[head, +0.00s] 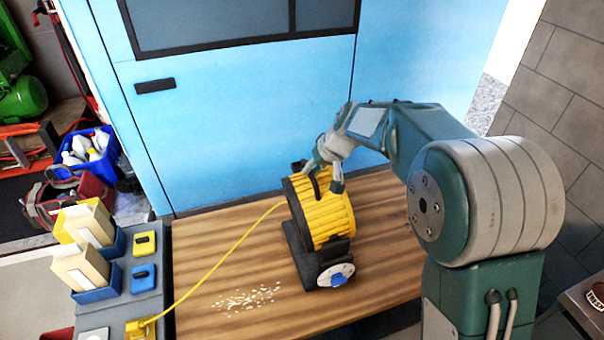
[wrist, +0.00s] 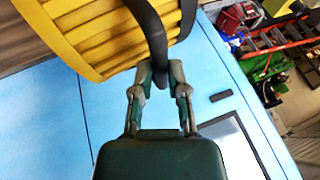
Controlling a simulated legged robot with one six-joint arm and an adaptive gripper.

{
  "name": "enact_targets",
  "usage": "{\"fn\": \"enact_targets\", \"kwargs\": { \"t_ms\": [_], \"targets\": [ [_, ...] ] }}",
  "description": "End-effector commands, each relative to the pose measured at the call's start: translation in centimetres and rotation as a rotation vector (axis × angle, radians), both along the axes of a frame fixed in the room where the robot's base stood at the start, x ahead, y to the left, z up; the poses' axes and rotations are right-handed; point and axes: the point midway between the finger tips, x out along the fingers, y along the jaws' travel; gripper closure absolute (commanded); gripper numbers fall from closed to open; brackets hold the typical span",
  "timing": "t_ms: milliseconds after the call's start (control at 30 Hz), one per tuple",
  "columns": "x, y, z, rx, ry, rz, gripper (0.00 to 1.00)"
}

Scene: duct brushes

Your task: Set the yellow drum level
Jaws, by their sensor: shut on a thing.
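The yellow ribbed drum (head: 322,212) sits in a black frame (head: 297,255) on the wooden table (head: 215,260). A white disc with a blue knob (head: 339,280) is at its near end. A yellow cord (head: 235,245) runs from it to a yellow plug (head: 140,328) at the lower left. My gripper (head: 326,178) is at the drum's far upper side. In the wrist view, the drum (wrist: 100,32) fills the upper left, and my gripper (wrist: 161,75) is shut on a black curved handle (wrist: 150,22) beside it. I cannot tell how far the drum tilts against the table.
White bits (head: 247,297) lie scattered on the table left of the drum. A grey side surface (head: 120,300) holds two boxes in blue trays and small yellow and blue blocks. A blue cabinet (head: 230,130) stands close behind the table. The table's left part is mostly clear.

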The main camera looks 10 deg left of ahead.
Motion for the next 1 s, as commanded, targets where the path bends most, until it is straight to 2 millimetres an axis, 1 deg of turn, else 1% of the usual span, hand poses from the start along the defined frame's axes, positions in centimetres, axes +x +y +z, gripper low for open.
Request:
{"fn": "enact_targets", "kwargs": {
  "t_ms": [33, 100, 300, 500, 833, 867, 900, 933, 1000],
  "targets": [
    [0.4, -0.6, -0.1, -0.003, 0.0, -0.004, 1.0],
    [0.7, -1.1, -0.1, -0.004, 0.0, -0.003, 1.0],
    [1.2, -2.0, -0.1, -0.005, 0.001, -0.003, 1.0],
    [1.4, -2.3, -0.1, -0.007, 0.003, -0.001, 1.0],
    [1.3, -2.3, -0.3, -0.008, 0.005, 0.0, 1.0],
    [1.3, -2.3, -0.3, -0.008, 0.005, 0.0, 0.72],
    [1.3, -2.3, -0.3, -0.008, 0.005, 0.0, 0.54],
    [1.3, -2.3, -0.3, -0.007, 0.005, 0.0, 0.46],
    [1.3, -2.3, -0.2, -0.006, 0.004, 0.0, 0.46]
  ]
}}
